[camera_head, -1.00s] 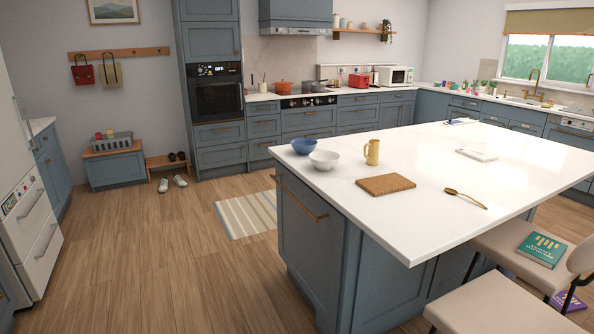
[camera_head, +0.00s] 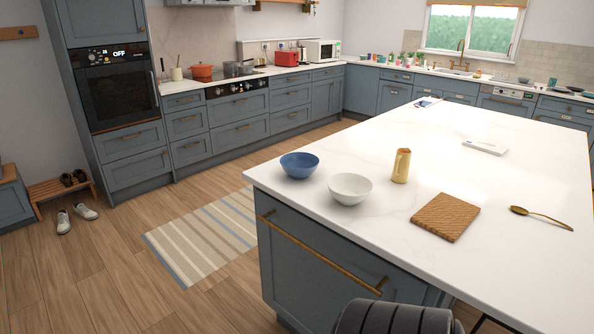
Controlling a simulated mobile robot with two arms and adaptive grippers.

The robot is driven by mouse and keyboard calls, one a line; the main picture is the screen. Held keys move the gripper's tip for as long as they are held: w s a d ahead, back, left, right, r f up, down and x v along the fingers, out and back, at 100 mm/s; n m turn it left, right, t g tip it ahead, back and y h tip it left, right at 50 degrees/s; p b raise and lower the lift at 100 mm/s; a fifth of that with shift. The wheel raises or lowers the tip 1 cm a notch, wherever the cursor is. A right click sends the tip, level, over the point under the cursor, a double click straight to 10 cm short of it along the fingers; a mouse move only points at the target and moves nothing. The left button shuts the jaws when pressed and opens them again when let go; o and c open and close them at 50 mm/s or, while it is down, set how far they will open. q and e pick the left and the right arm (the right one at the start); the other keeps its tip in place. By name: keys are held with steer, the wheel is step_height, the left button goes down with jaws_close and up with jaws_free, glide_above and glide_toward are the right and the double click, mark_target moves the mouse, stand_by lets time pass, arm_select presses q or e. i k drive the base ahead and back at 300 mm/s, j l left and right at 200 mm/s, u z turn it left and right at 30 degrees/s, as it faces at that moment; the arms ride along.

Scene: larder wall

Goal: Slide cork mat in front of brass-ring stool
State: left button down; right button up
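The cork mat (camera_head: 445,216) is a brown, roughly square slab with a textured top. It lies flat on the white island top (camera_head: 480,262), near the front edge, right of the white bowl and mug. Neither gripper's fingers are in view.
A white flat object (camera_head: 485,147) lies farther back. The island top directly in front of the mat is clear.

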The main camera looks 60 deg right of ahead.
mark_target(447, 217)
steer(key=i+z, duration=0.1)
steer(key=z, duration=0.4)
steer(key=i+z, duration=0.1)
steer(key=z, duration=0.4)
steer(key=i+j+z, duration=0.1)
steer(key=z, duration=0.35)
steer(key=j+z, duration=0.2)
steer(key=z, duration=0.3)
